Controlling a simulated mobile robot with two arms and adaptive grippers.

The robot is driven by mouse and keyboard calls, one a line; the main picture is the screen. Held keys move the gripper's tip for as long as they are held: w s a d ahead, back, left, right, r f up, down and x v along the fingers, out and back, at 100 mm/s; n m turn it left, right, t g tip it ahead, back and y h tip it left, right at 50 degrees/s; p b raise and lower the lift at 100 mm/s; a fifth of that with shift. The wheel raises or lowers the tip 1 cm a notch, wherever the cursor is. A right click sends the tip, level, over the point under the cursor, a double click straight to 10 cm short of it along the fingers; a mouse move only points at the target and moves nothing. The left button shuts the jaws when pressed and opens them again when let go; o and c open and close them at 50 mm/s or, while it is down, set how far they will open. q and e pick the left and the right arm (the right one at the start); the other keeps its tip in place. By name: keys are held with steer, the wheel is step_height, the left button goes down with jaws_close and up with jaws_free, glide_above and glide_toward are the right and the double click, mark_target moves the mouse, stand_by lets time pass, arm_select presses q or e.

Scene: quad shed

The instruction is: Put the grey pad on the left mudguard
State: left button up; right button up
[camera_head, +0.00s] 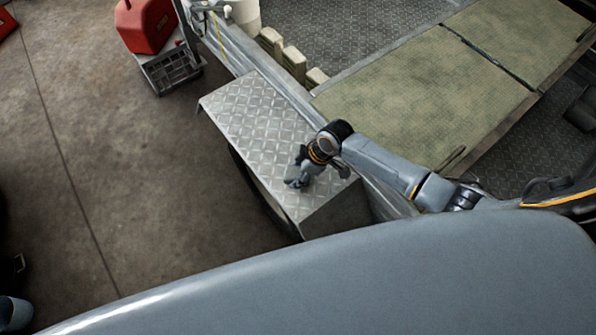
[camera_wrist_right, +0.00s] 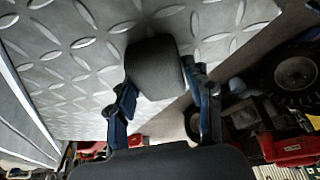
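The left mudguard (camera_head: 255,125) is a silver diamond-plate box top beside the trailer bed, over a dark wheel. Its plate also fills the upper left of the right wrist view (camera_wrist_right: 60,60). My right gripper (camera_head: 298,180) is over the near part of the mudguard, pointing down. In the right wrist view a dark grey rounded block, which I take as the grey pad (camera_wrist_right: 158,70), sits between the fingers (camera_wrist_right: 160,90). Both fingers appear to touch its sides. It is in front of the plate; whether it touches the plate cannot be told. My left gripper is not in view.
The trailer bed with greenish boards (camera_head: 430,90) lies to the right, with a metal side rail along the mudguard.

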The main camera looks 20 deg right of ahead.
steer(key=shift+o, duration=1)
steer(key=shift+r, duration=0.15)
steer(key=v, duration=1.2)
steer(key=shift+p, duration=0.35)
steer(key=shift+a, duration=0.1)
